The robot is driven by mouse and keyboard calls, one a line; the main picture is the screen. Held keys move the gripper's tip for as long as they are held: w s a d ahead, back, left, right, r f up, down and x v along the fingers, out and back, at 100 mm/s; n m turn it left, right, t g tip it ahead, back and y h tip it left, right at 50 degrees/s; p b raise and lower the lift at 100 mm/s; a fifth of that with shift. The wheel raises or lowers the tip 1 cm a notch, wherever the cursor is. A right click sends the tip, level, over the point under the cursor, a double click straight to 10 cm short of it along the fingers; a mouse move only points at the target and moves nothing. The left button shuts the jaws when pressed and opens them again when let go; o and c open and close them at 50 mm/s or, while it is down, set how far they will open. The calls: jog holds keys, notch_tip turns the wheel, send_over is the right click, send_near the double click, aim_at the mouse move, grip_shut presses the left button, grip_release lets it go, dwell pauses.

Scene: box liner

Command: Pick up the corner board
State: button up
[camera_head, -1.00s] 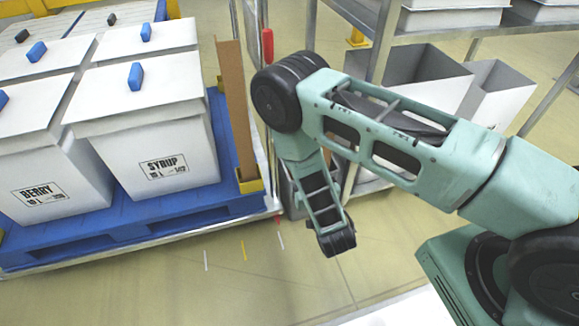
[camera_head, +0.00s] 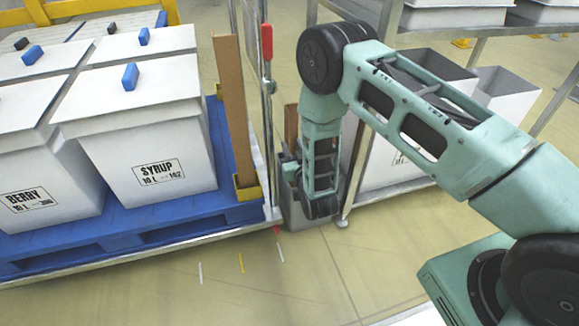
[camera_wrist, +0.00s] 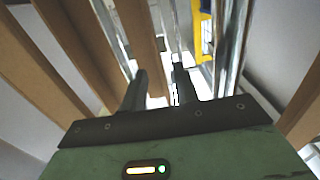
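Several brown corner boards stand in a grey bin beside the pallet. One shows in the head view (camera_head: 291,128), partly hidden behind my arm. In the wrist view, one long board (camera_wrist: 138,35) runs past the left finger and into the gap between the fingers; I cannot tell whether it touches them. Another board (camera_wrist: 40,65) is farther left. My gripper (camera_wrist: 160,70) is open, with its two dark fingers apart. In the head view the fingers are hidden behind my arm near the bin. Another brown corner board (camera_head: 232,110) stands upright at the blue pallet's corner.
The blue pallet (camera_head: 130,232) carries white lidded boxes (camera_head: 150,165) marked SYRUP and BERRY. A metal post with a red handle (camera_head: 267,42) stands between the pallet and the bin (camera_head: 296,208). A metal rack with white bins (camera_head: 490,90) is on the right. The front floor is clear.

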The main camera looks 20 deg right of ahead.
aim_at(289, 138)
jog(key=w+b, duration=0.2)
jog(key=w, duration=0.2)
jog(key=shift+w+d+f+b, duration=0.1)
jog(key=shift+w+f+b, duration=0.1)
jog(key=shift+b, duration=0.2)
jog(key=shift+w+r, duration=0.2)
jog(key=shift+w, duration=0.25)
grip_shut()
